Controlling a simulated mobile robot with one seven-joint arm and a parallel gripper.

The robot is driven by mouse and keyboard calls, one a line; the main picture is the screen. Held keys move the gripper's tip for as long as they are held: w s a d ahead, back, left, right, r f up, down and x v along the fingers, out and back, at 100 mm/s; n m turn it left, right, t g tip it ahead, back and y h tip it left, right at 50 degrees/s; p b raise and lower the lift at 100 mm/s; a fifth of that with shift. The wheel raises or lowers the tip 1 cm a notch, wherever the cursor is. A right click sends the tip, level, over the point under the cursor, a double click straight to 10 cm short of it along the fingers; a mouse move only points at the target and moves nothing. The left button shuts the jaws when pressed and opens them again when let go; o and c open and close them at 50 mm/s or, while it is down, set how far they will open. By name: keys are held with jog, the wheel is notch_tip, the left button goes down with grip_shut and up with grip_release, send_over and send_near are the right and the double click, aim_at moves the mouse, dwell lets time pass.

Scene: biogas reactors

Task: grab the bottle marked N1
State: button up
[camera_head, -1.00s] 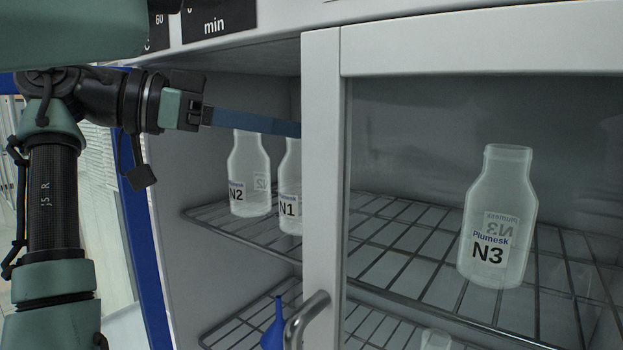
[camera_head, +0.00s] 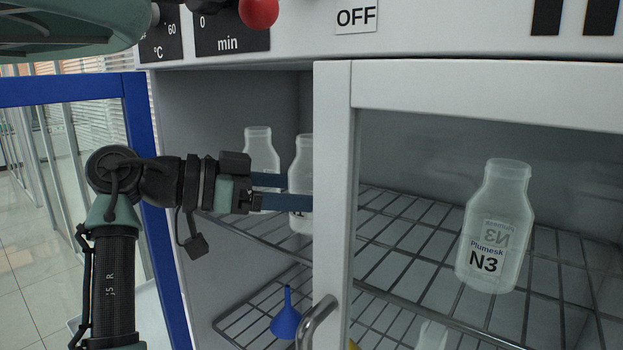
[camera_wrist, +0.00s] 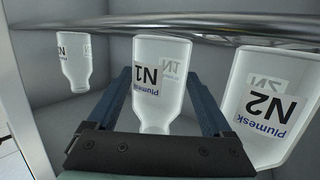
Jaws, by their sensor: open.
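The clear bottle marked N1 (camera_head: 303,222) stands on the upper wire shelf in the cabinet, partly hidden by the door frame and my fingers. In the wrist view, which is upside down, bottle N1 (camera_wrist: 158,98) is between my two blue fingers. My gripper (camera_head: 300,192) is open and reaches in from the left at the height of the bottle's body. It also shows in the wrist view (camera_wrist: 160,76). I cannot tell whether either finger touches the bottle.
Bottle N2 (camera_head: 261,150) stands close beside N1; it also shows in the wrist view (camera_wrist: 262,108). Bottle N3 (camera_head: 495,225) stands behind the glass door. The door frame (camera_head: 333,200) and handle (camera_head: 318,318) are right of my gripper. A blue funnel (camera_head: 286,318) sits on the lower shelf.

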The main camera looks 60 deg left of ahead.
jog(key=x, duration=0.1)
jog(key=p+x, duration=0.1)
jog(key=shift+w+d+r, duration=0.2)
jog(key=shift+w, duration=0.2)
jog(key=shift+w+d+f, duration=0.15)
jog(key=shift+w+f, duration=0.2)
jog(key=shift+w, duration=0.15)
jog(key=shift+r, duration=0.1)
jog(key=c, duration=1.3)
